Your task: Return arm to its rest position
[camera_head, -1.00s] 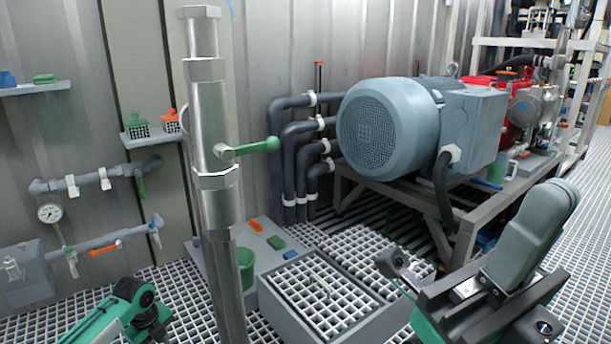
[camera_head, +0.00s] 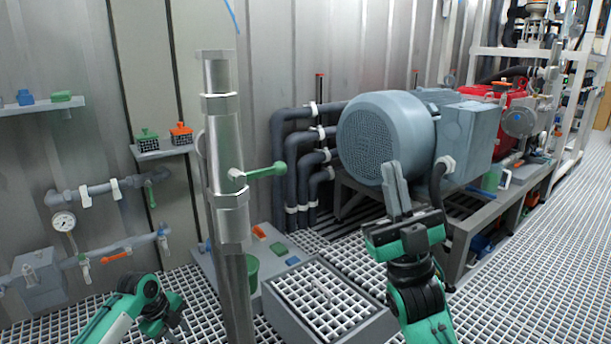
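My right arm rises from the bottom edge, right of centre. Its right gripper (camera_head: 396,172) points up in front of the blue-grey motor. Its two grey fingers lie close together, and I see nothing between them. My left arm (camera_head: 135,300) is bent low at the left, above the floor grating. No fingers of my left gripper can be made out.
A metal vessel tube (camera_head: 226,160) with a green-handled valve (camera_head: 265,171) stands upright between my arms. The big motor (camera_head: 380,135) is behind my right gripper. A grated box (camera_head: 325,300) stands low in the middle. Open floor grating (camera_head: 540,270) lies at the right.

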